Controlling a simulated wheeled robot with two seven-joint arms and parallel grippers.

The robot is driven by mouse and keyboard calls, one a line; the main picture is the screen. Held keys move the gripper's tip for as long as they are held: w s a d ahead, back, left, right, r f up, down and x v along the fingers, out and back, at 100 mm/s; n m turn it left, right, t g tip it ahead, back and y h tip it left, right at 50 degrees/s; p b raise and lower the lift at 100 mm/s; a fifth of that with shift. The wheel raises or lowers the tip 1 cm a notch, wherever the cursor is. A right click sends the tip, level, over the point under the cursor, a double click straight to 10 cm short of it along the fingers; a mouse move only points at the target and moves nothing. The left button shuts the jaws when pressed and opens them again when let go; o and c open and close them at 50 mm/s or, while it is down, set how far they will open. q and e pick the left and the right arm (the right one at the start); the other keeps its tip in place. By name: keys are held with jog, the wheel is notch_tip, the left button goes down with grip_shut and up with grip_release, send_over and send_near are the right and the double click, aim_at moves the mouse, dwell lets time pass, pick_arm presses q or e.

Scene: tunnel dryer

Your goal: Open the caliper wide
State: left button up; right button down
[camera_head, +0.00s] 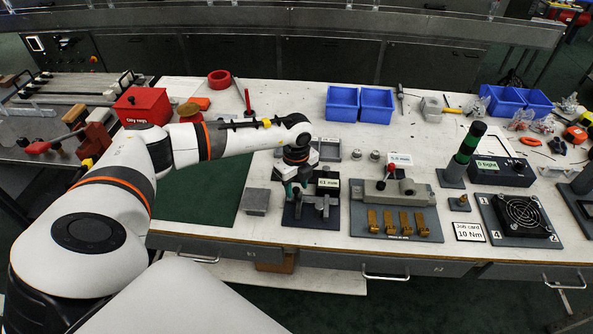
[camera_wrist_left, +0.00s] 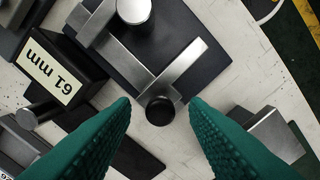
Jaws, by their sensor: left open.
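The caliper is a set of flat silver bars on a dark plate. In the left wrist view its long bar (camera_wrist_left: 120,52) meets a slanting jaw bar (camera_wrist_left: 178,66). A black round knob (camera_wrist_left: 160,111) sits by their meeting point, and a silver cylinder (camera_wrist_left: 134,9) stands near the top. My left gripper (camera_wrist_left: 160,103) is open, with its green fingers on either side of the knob, apart from it in the picture. In the head view my left gripper (camera_head: 296,186) is over the left part of the dark plate (camera_head: 325,221) and hides part of the caliper.
A "61 mm" block (camera_head: 328,183) stands by the caliper. A grey block (camera_head: 255,202) is to the left. A fixture with brass pieces (camera_head: 404,222) is to the right. Blue bins (camera_head: 342,103) stand behind. The table's front edge is close.

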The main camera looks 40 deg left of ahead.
aim_at(296, 188)
pick_arm(q)
notch_tip(296, 188, up, 12)
jog(key=b, duration=0.2)
dwell(0.6)
